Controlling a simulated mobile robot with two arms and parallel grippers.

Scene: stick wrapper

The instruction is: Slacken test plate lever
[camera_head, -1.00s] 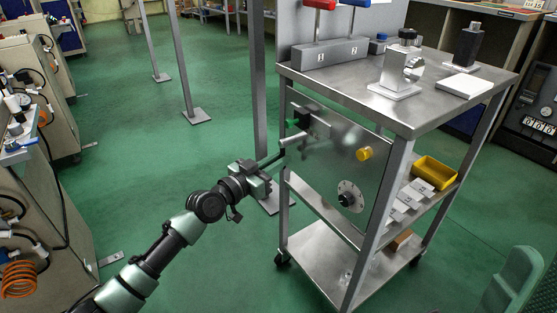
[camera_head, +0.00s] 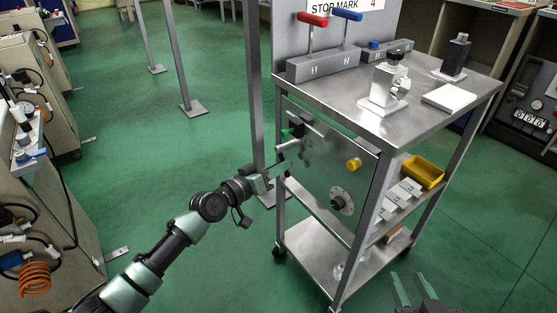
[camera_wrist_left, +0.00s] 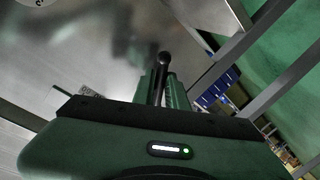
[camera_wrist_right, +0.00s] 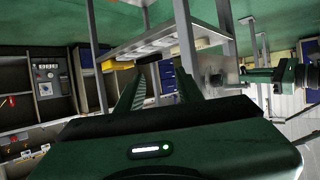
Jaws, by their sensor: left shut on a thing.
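The test plate (camera_head: 318,172) is a shiny upright metal panel on the side of a steel trolley. It carries a yellow knob (camera_head: 353,164), a round dial with a dark hub (camera_head: 341,200) and a green and black fitting (camera_head: 294,130) at its upper left. A short metal lever (camera_head: 287,143) sits at the plate's left edge. My left gripper (camera_head: 280,168) is at that edge, shut on the lever. In the left wrist view a dark ball-ended rod (camera_wrist_left: 163,60) stands between its fingers; their contact is partly hidden. My right gripper (camera_head: 416,290) is open and empty, low in front of the trolley.
The trolley top (camera_head: 430,110) holds a clamp stand (camera_head: 385,85), a white block (camera_head: 450,97) and red and blue handled blocks (camera_head: 325,62). A yellow bin (camera_head: 423,172) is on the shelf below. A grey post (camera_head: 255,90) stands behind my left forearm. Green floor is open at lower right.

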